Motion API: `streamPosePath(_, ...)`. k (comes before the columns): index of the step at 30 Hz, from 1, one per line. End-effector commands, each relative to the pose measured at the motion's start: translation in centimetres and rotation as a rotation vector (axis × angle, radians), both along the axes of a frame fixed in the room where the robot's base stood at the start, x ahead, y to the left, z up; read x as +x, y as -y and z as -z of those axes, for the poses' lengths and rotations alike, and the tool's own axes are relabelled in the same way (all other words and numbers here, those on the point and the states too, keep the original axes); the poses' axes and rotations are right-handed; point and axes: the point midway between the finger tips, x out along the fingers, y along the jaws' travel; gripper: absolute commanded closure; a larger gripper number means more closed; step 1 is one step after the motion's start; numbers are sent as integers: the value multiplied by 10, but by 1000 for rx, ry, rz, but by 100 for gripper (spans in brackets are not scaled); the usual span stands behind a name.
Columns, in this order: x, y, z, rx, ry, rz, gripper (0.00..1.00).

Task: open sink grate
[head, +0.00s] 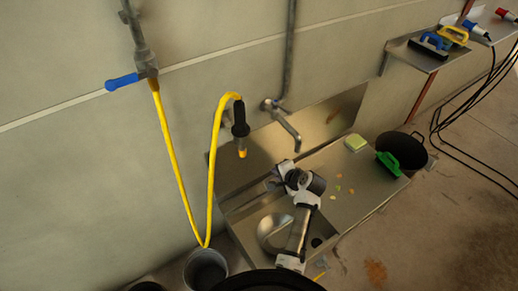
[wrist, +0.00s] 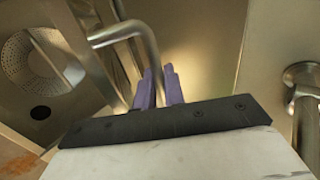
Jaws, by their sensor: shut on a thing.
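The steel sink (head: 232,213) stands against the wall in the head view. In the wrist view a bent round metal bar (wrist: 125,32) runs down to my gripper (wrist: 160,74). Its purple fingers are close together and shut on the bar; the exact contact is partly hidden. In the head view my arm covers the fingers near the back of the basin. A round perforated drain piece (wrist: 32,58) shows at the left of the wrist view. I cannot clearly make out the whole grate or its tilt.
A tap (head: 285,122) sticks out above the sink. A yellow hose (head: 172,150) with a black nozzle (head: 240,120) hangs at the left. A green brush (head: 388,164), a sponge (head: 355,142) and small scraps lie on the right counter. A dark bucket (head: 206,268) stands in front.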

Motion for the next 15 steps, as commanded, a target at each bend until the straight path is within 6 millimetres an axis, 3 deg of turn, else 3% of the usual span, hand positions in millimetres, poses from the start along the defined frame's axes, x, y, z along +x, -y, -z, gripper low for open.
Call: streamPosePath(15,41,-31,-12,33,43,1,100)
